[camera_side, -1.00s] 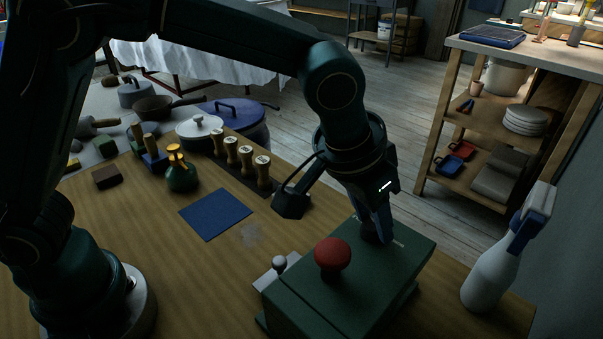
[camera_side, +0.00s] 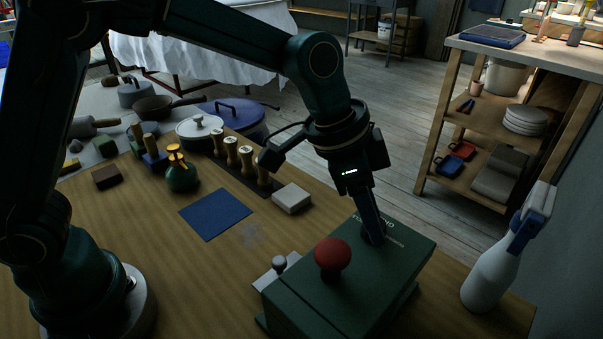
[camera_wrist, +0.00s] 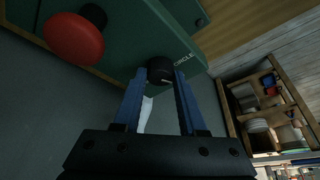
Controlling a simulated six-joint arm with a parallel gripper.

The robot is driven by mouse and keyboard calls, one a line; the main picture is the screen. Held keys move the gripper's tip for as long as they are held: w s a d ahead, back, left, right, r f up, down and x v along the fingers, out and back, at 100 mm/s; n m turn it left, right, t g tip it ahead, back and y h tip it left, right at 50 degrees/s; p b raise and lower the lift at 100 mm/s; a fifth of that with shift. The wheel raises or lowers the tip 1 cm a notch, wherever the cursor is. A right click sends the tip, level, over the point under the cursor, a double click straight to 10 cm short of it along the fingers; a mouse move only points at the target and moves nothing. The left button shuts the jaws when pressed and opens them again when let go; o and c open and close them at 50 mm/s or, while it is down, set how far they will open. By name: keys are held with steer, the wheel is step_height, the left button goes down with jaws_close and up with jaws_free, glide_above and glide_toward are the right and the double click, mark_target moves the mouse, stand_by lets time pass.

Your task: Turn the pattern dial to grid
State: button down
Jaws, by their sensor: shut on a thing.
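The pattern dial (camera_wrist: 160,75) is a small round black knob on the green box (camera_side: 335,300). In the wrist view, it sits between the two blue fingertips of my gripper (camera_wrist: 160,80), which is shut on it. A pale mark shows on the knob, and the word CIRCLE is printed beside it. In the side view, my gripper (camera_side: 373,238) comes down onto the far part of the box top and hides the dial. Some white lettering shows beside the fingers there, too small to read fully. I cannot make out a grid label.
A red mushroom button (camera_side: 332,255) stands on the same box, close to my gripper. A small grey knob (camera_side: 279,263) is at the box's left. A white spray bottle (camera_side: 497,260) stands at right. A blue square (camera_side: 215,214) and a pale block (camera_side: 292,198) lie on the table.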

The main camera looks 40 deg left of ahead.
steer(key=shift+w+m+g+h, duration=0.1)
steer(key=shift+m+g+h, duration=0.25)
steer(key=shift+m, duration=0.8)
steer(key=shift+m+g+h, duration=0.15)
steer(key=shift+m+g, duration=0.3)
steer(key=shift+m, duration=0.7)
steer(key=shift+c, duration=2.3)
jaws_free()
steer(key=shift+v, duration=2.6)
steer(key=shift+a, duration=0.1)
